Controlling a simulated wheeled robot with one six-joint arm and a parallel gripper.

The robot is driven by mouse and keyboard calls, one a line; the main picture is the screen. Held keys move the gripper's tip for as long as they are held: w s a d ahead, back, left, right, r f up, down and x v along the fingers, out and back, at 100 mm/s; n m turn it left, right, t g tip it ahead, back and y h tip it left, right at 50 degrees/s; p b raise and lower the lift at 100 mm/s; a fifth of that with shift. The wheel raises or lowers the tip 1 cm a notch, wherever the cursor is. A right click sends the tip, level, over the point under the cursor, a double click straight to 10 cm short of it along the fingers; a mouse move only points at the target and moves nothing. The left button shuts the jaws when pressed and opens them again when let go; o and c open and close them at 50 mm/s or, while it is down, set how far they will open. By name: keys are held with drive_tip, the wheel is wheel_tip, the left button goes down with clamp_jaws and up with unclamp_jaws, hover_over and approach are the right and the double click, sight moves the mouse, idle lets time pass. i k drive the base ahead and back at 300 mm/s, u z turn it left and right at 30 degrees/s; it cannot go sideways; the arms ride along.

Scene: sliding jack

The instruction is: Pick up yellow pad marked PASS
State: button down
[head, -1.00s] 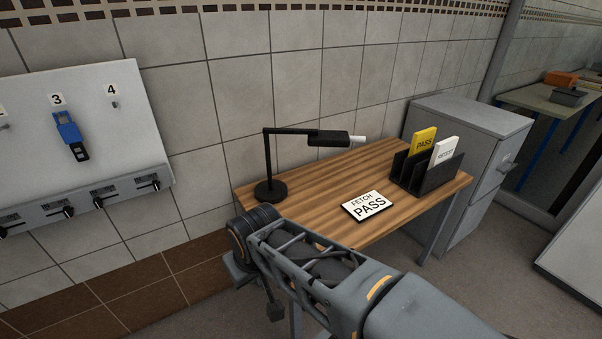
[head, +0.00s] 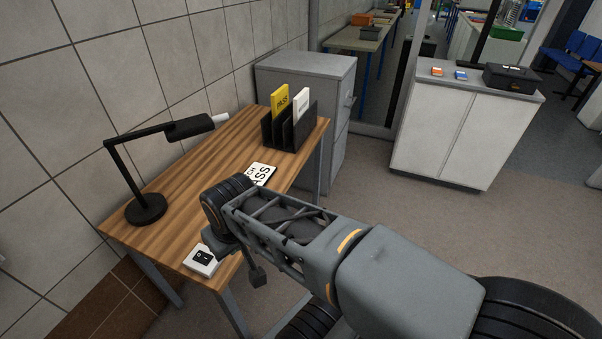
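The yellow pad marked PASS (head: 280,98) stands upright in a black slotted rack (head: 290,130) at the far end of the wooden desk. A white pad (head: 301,103) stands beside it on the right, its lettering too small to read here. My gripper end (head: 232,262) is at the lower middle, in front of the desk's near edge and well short of the rack. Its fingers are not clearly visible, and I cannot tell whether they are open. I see nothing held.
A black desk lamp (head: 146,205) stands at the desk's left. A white sign (head: 262,173) lies partly hidden behind my arm. A white switch box (head: 202,262) is at the near corner. A grey cabinet (head: 310,75) is behind the desk; a white counter (head: 462,135) stands right, beyond open floor.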

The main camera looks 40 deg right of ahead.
sight(280, 99)
drive_tip(key=z, duration=1.75)
drive_tip(key=k, duration=1.2)
drive_tip(key=z, duration=1.2)
drive_tip(key=i, duration=2.25)
drive_tip(key=u, duration=1.7)
drive_tip(key=i, duration=0.9)
drive_tip(key=u, duration=1)
